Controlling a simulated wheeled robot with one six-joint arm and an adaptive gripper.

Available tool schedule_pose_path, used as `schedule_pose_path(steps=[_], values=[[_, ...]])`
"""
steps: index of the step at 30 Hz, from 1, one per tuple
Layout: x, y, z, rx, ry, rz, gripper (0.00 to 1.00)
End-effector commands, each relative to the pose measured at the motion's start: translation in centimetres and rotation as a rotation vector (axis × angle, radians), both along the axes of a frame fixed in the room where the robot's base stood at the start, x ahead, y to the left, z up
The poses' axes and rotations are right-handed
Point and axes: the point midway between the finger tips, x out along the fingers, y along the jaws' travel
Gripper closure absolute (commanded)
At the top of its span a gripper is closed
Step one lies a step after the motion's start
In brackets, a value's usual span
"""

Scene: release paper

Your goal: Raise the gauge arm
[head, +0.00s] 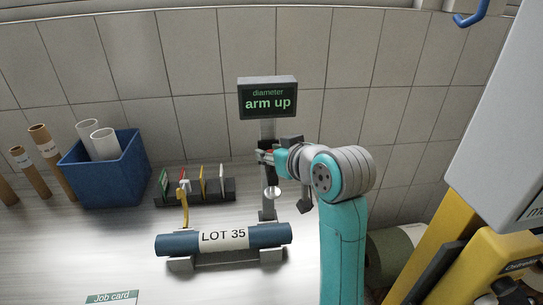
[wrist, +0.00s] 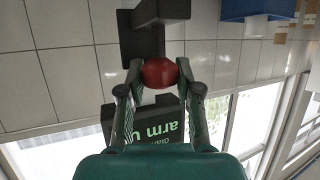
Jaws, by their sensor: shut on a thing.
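The gauge's display (head: 267,104) stands against the tiled wall and reads "diameter arm up". Its grey post (head: 268,212) runs down behind the roll. My gripper (head: 264,156) is at the post, below the display. In the wrist view, my gripper (wrist: 159,74) is shut on a red knob (wrist: 158,72), with a fingertip on each side. A dark block of the gauge (wrist: 160,10) is beyond the knob. A pale round disc (head: 273,193) shows below my gripper, clear of the roll. The blue roll labelled LOT 35 (head: 268,236) lies on grey supports. My arm hides part of the gauge.
A blue bin (head: 118,175) with white tubes and several brown tubes stand at left. A dark rack (head: 230,188) holds coloured cards. A yellow curved piece (head: 184,208) rises behind the roll. A job card (head: 112,297) lies in front. Yellow-and-white equipment (head: 440,250) crowds the right.

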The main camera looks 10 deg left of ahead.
Motion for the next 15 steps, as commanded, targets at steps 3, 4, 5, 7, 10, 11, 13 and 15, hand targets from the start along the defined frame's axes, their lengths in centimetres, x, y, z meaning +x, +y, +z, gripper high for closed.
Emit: schedule_pose_path(steps=[3,4,5,7,10,11,13,15], values=[[0.01,-0.02,0.65,0.006,-0.014,-0.002,0.49],[0.0,-0.02,0.61,0.006,-0.013,-0.001,0.42],[0.01,-0.02,0.57,0.005,-0.012,-0.001,0.41],[0.01,-0.02,0.49,0.005,-0.012,-0.001,0.41],[0.01,-0.02,0.42,0.004,-0.009,-0.001,0.41],[0.01,-0.02,0.39,0.004,-0.009,-0.001,0.41],[-0.03,-0.05,0.38,0.004,-0.009,-0.001,0.41],[-0.23,-0.23,0.49,0.004,-0.009,-0.001,0.41]])
